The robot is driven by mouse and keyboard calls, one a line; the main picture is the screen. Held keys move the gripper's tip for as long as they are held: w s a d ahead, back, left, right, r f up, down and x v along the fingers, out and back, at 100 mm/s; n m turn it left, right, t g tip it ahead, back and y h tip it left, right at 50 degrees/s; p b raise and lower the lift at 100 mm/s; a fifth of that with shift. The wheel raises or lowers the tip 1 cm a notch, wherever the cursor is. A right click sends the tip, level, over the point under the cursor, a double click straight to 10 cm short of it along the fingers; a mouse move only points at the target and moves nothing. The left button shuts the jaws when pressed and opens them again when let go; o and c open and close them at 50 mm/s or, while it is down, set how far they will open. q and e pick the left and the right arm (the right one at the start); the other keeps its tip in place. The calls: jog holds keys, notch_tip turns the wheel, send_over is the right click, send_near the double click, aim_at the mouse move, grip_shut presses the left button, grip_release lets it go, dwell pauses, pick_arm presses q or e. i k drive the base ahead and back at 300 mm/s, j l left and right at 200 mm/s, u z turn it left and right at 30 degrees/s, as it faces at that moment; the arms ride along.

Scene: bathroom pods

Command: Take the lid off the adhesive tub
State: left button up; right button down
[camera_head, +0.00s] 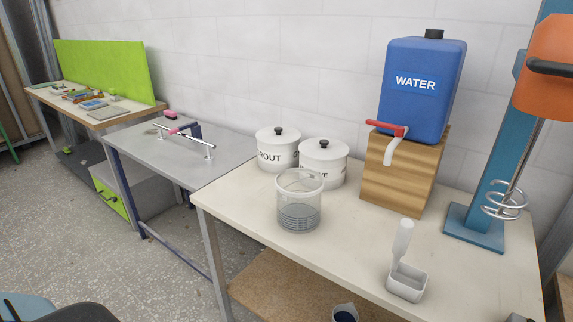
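The adhesive tub (337,174) is a white round tub on the light worktop, in the middle of the head view. Its dark lettering is partly hidden behind a clear beaker, so only the end of the word shows.
The clear beaker (299,203) with grey contents stands in front of the adhesive tub. A blue water container (418,100) sits on a wooden block (405,172) to the right. A white scoop (407,282) and an orange-headed mixer (545,80) are further right. The worktop's middle front is clear.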

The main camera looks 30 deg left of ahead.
aim_at(319, 149)
jog(key=j, duration=0.9)
jog(key=k+j+z, duration=0.1)
jog(key=j, duration=1.75)
